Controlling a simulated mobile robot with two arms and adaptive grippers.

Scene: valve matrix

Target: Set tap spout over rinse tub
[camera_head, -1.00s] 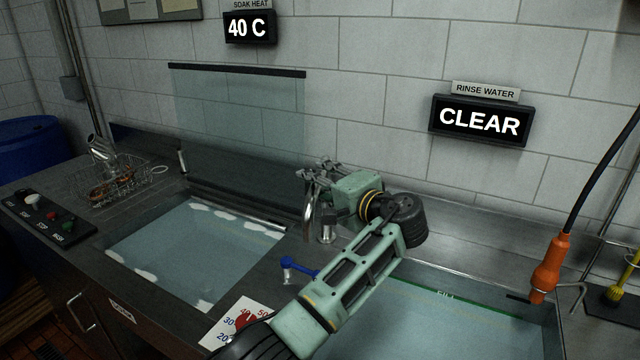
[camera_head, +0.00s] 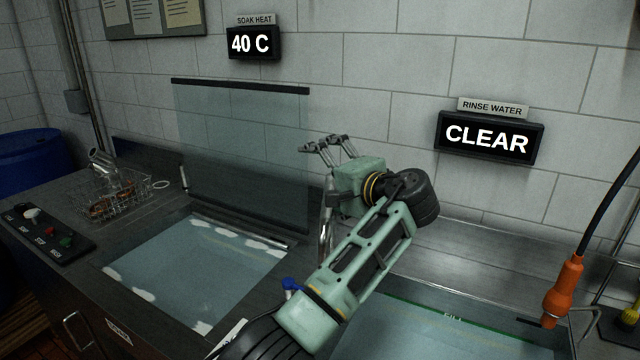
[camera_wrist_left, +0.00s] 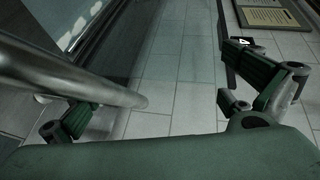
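The metal tap spout (camera_head: 326,228) stands behind the two tubs, partly hidden by my left arm; its outlet is hard to make out. In the left wrist view a thick metal tube (camera_wrist_left: 70,75), which looks like the spout, crosses from the left in front of one finger, its end between the fingers. My left gripper (camera_head: 325,145) is above the tap, its fingers spread wide in the left wrist view (camera_wrist_left: 165,98) and not closed on the tube. The rinse tub (camera_head: 480,312) lies at the right, partly behind my arm. My right gripper is not in view.
The soak tub (camera_head: 190,265) with foam patches is at the left. A wire basket (camera_head: 115,195), a button panel (camera_head: 45,232) and a clear screen (camera_head: 245,150) stand around it. An orange hand sprayer (camera_head: 563,292) hangs at the right. A blue lever (camera_head: 291,285) is beside my arm.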

